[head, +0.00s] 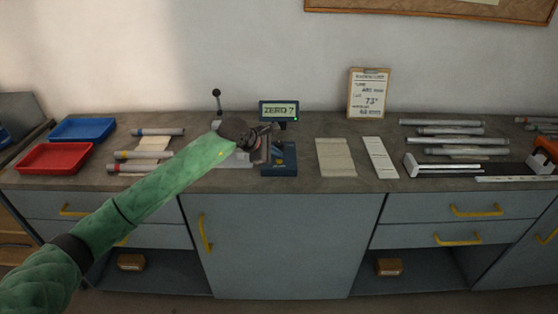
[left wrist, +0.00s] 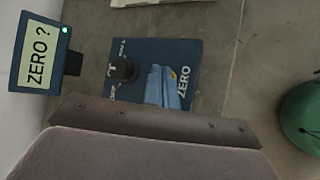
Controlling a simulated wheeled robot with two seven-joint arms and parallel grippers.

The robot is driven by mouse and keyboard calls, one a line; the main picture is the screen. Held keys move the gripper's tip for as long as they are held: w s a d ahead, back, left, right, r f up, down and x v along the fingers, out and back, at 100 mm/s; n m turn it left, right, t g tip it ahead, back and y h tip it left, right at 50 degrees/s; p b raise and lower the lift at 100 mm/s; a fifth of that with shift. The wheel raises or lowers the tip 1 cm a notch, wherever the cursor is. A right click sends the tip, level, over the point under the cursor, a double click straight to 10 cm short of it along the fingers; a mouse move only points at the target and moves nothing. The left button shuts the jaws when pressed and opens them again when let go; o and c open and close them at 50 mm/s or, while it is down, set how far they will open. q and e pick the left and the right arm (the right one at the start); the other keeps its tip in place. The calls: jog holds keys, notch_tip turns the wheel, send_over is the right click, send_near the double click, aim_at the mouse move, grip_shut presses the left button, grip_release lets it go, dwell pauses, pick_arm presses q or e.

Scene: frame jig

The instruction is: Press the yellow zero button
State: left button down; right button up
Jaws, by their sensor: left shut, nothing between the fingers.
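The blue button panel (head: 279,168) stands on the counter in front of a small display (head: 279,111) that reads "ZERO ?" with a green light. In the left wrist view the panel (left wrist: 190,51) shows a black knob (left wrist: 123,70) and the word ZERO. Only a speck of yellow shows beside that word; the yellow zero button (head: 279,161) is mostly hidden. My left gripper (head: 268,143) is shut and empty, over the panel. Its light-blue fingertips (left wrist: 168,86) overlap the button area in the left wrist view; I cannot tell whether they touch it. My right gripper is not in view.
A lever stand (head: 217,100) is left of the display. Red (head: 55,158) and blue (head: 82,130) trays and several tubes lie at left. Flat pale plates (head: 336,157) lie right of the panel, with more tubes beyond. A clipboard (head: 369,94) leans on the wall.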

aim_at(276, 162)
pick_arm(q)
jog(key=shift+f, duration=0.2)
jog(key=shift+r, duration=0.15)
dwell(0.6)
jog(key=shift+r+b, duration=0.3)
jog(key=shift+r, duration=0.4)
jog(key=shift+r, duration=2.5)
